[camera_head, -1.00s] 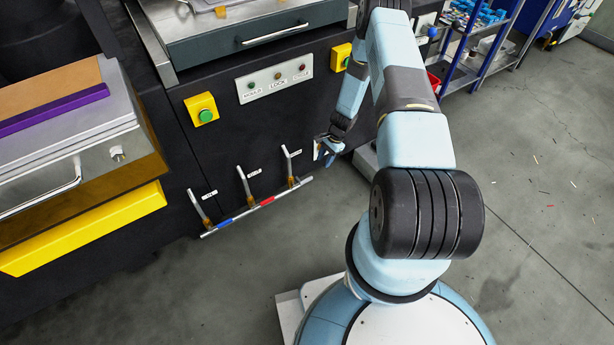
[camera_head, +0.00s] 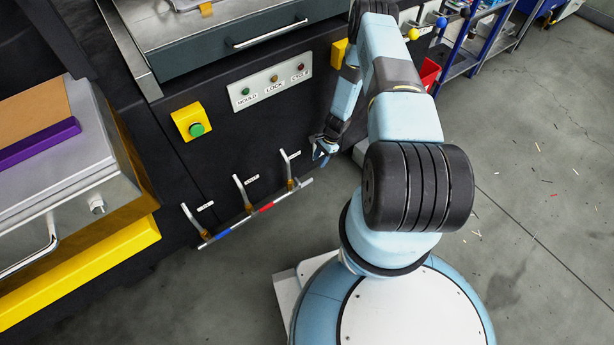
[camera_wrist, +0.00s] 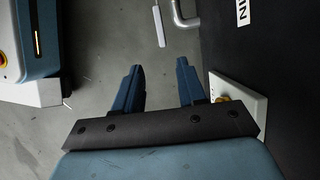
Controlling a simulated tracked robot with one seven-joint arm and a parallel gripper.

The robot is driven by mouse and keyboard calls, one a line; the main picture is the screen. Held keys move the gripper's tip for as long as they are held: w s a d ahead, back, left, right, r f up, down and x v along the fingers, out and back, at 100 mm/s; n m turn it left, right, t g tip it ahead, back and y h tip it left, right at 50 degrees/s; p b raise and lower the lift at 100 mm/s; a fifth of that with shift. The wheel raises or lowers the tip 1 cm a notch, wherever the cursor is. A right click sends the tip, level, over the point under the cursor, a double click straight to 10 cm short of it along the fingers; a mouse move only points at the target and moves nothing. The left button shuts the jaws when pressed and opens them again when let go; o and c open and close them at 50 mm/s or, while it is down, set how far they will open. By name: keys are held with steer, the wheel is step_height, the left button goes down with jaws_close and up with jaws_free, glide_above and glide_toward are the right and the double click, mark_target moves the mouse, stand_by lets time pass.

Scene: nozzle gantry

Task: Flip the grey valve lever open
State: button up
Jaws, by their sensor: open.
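Three grey levers stand along a low pipe on the dark machine front: a left one (camera_head: 191,217), a middle one (camera_head: 240,188) and a right one (camera_head: 287,163). All look much alike, each with a small white label I cannot read. My gripper (camera_head: 320,155) is open and empty, just right of the right lever and apart from it. In the wrist view my gripper (camera_wrist: 159,66) has two dark blue fingers spread over grey floor. A bent grey metal piece (camera_wrist: 182,17) at the top is cut off by the frame; I cannot tell whether it is a lever.
The pipe (camera_head: 254,214) has blue and red bands. A white plate (camera_wrist: 245,108) with a brass fitting is close to my right finger. A yellow box with a green button (camera_head: 192,122) and an indicator panel (camera_head: 270,84) are above. Floor (camera_head: 520,210) on the right is open.

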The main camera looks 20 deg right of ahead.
mark_target(308, 181)
steer(key=x, duration=1.3)
steer(key=shift+a, duration=0.4)
jaws_close()
